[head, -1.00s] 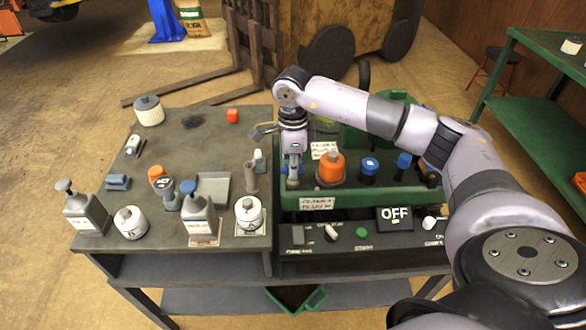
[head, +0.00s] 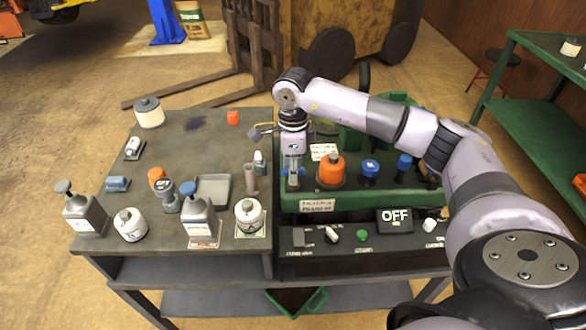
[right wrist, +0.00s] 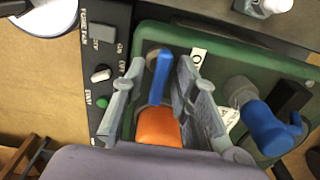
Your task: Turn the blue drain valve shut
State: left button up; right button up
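The blue drain valve appears as a blue lever (right wrist: 160,78) in the right wrist view, at the near left end of the green engine tray (head: 400,200). It runs lengthwise between the two fingers of my right gripper (right wrist: 158,82). Gaps show on both sides of the lever, so the gripper is open around it; contact cannot be seen. In the head view my right gripper (head: 293,176) points down over that left end and hides most of the lever. My left gripper is not in view.
An orange cap (head: 331,168) stands close to the right of my gripper. Blue caps (head: 370,168) stand farther right. Bottles and jars fill the left table (head: 205,140).

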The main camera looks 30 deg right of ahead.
jog(key=shift+r, duration=0.1)
notch_tip(320, 180, up, 12)
dwell(0.6)
jog(key=shift+f, duration=0.2)
dwell(0.3)
